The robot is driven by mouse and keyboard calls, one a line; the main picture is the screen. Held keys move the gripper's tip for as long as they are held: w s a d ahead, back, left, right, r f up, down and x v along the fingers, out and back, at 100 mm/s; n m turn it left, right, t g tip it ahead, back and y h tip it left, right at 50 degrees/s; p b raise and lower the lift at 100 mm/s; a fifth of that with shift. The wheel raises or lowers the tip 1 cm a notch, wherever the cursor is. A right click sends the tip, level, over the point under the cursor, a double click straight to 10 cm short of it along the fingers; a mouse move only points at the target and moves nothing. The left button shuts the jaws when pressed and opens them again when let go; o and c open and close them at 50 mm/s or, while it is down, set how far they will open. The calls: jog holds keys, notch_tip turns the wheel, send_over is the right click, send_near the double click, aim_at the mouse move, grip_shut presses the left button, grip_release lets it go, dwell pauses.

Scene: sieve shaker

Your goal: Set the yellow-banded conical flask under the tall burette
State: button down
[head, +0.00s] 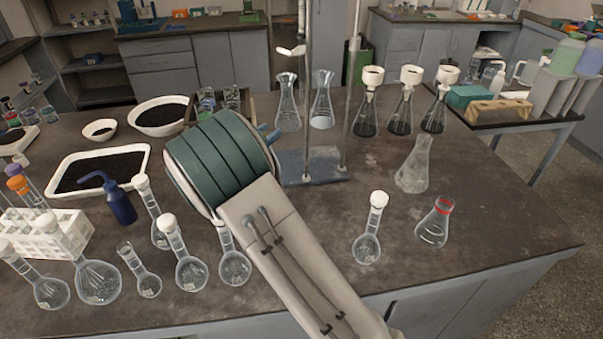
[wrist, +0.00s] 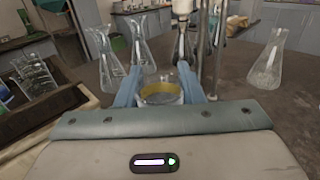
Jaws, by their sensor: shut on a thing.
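My gripper (wrist: 161,84) has its two blue fingers on either side of the yellow-banded flask (wrist: 158,98) and is shut on it. The flask's yellow band shows between the fingers; its lower part is hidden behind my gripper. In the head view my arm hides the flask, and only a bit of blue finger shows. The burette stand (head: 318,168) has a dark base and two upright rods, just right of my gripper. One burette (head: 302,18) and another (head: 355,38) show at the stand; their tops are cut off, so I cannot tell which is taller.
Two clear conical flasks (head: 288,103) (head: 322,100) stand behind the stand. Several white-topped filter flasks (head: 367,112) are at the back right. A clear flask (head: 414,168) and a red-banded flask (head: 434,225) stand on the right. Round flasks (head: 190,270) line the front left.

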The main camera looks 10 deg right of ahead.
notch_tip(320, 180, down, 3)
jog(key=shift+w+f+b, duration=0.15)
jog(key=shift+f+b, duration=0.05)
jog(key=shift+b, duration=0.85)
jog(key=f+p+x, duration=0.1)
jog(key=x, duration=0.8)
jog(key=f+p+x, duration=0.1)
jog(key=f+x, duration=0.1)
jog(key=x, duration=0.7)
jog(key=shift+f, duration=0.3)
jog(key=shift+f, duration=0.25)
jog(key=c, duration=1)
grip_release()
jog(key=shift+o, duration=0.2)
jog(key=shift+r, duration=0.15)
